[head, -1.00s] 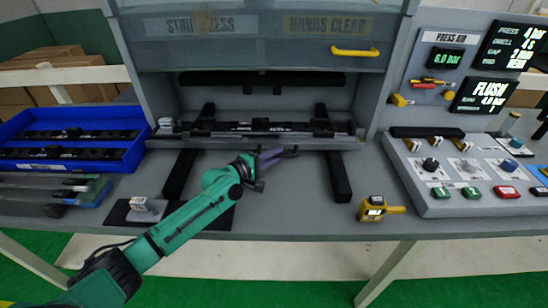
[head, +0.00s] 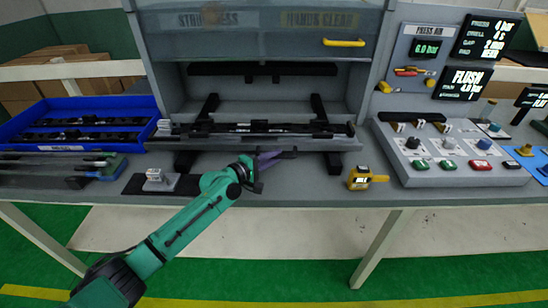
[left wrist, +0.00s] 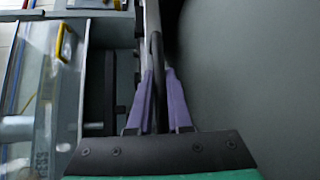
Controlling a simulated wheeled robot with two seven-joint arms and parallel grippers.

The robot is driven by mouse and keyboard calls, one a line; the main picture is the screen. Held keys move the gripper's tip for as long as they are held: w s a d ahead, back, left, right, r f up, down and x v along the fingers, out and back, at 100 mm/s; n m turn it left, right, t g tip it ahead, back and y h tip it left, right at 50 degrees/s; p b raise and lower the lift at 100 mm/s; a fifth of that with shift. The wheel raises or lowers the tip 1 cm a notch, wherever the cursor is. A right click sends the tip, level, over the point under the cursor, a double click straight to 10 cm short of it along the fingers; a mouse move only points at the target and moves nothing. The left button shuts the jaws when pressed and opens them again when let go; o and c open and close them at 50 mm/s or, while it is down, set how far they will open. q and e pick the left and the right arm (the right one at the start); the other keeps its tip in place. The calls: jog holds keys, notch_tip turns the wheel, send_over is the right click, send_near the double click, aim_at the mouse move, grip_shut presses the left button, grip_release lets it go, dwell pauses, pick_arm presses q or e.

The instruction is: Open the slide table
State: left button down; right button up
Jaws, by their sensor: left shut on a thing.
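The slide table (head: 200,144) is a grey tray under the press housing, bearing a long dark trim strip (head: 250,127). It sits partly drawn out toward me over two black rails (head: 333,164). My left gripper (head: 272,158), with purple fingers on a green arm, is at the middle of its front edge. In the left wrist view the fingers (left wrist: 160,95) are shut around a dark bar handle (left wrist: 157,60) along the tray's front. My right gripper is not in view.
A clear guard with a yellow handle (head: 344,42) is raised above the opening. A blue bin (head: 60,148) stands left, a button panel (head: 455,176) right. A yellow gauge (head: 362,178) and a small block on a black pad (head: 135,184) sit near the bench's front.

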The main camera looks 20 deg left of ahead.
pick_arm(q)
jog(key=c, duration=0.8)
grip_release()
jog(key=shift+c, duration=0.2)
jog(key=shift+w, duration=0.1)
jog(key=shift+a, duration=0.1)
jog(key=v, duration=0.6)
jog(key=b+v, duration=0.1)
jog(key=v, duration=0.6)
jog(key=shift+a+f, duration=0.15)
jog(key=shift+f, duration=0.05)
jog(key=shift+s+a+r, duration=0.2)
jog(key=shift+s+r, duration=0.1)
jog(key=shift+s, duration=0.35)
